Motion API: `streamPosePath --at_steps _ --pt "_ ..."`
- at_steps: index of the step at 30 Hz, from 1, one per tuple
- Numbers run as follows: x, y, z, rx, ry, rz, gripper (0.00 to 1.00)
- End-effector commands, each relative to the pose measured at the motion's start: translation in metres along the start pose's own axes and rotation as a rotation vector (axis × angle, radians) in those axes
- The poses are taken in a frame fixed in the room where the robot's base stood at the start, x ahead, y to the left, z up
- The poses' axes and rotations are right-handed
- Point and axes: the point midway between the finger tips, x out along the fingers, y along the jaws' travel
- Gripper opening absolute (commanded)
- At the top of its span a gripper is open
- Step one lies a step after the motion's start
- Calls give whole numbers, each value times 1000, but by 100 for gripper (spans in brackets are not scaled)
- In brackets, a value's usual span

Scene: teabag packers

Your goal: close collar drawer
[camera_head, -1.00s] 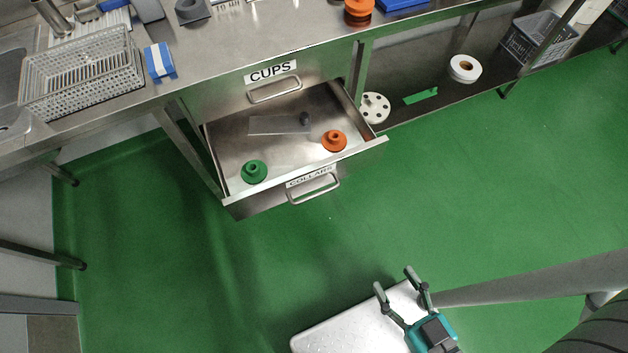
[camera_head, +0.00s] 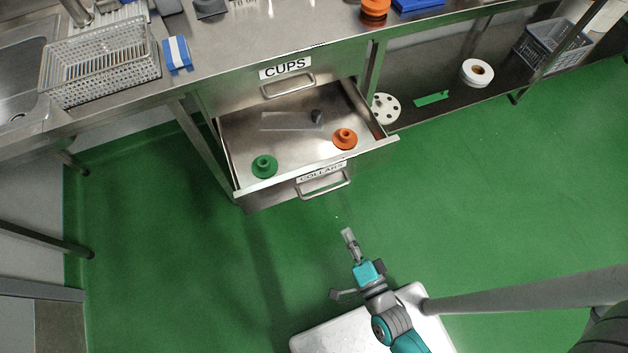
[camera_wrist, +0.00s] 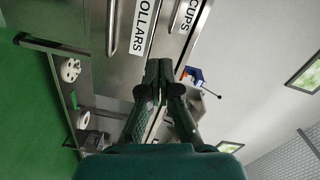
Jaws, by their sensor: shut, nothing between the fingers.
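The collar drawer (camera_head: 290,148) is pulled open below the closed cups drawer (camera_head: 284,78). Its front carries a COLLARS label and a bar handle (camera_head: 324,184). Inside lie a green collar (camera_head: 264,166), an orange collar (camera_head: 345,139) and a clear flat piece with a small dark knob. My gripper (camera_head: 348,233) is shut and empty, apart from the drawer, in front of and below its handle in the head view. In the wrist view my gripper (camera_wrist: 158,68) points toward the drawer fronts, where the COLLARS label (camera_wrist: 143,28) shows turned sideways.
The steel counter (camera_head: 240,50) above holds a wire basket (camera_head: 100,65), a blue-and-white pack (camera_head: 177,53) and orange parts (camera_head: 374,12). A lower shelf at right holds a white roll (camera_head: 477,72) and a grey crate (camera_head: 552,45). The green floor before the drawer is clear.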

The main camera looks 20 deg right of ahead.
Motion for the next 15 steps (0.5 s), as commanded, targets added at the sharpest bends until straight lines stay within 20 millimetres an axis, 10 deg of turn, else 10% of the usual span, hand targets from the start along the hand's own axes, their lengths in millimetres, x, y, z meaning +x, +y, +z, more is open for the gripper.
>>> streamPosePath --at_steps 15 --pt "69 18 13 312 24 -45 0"
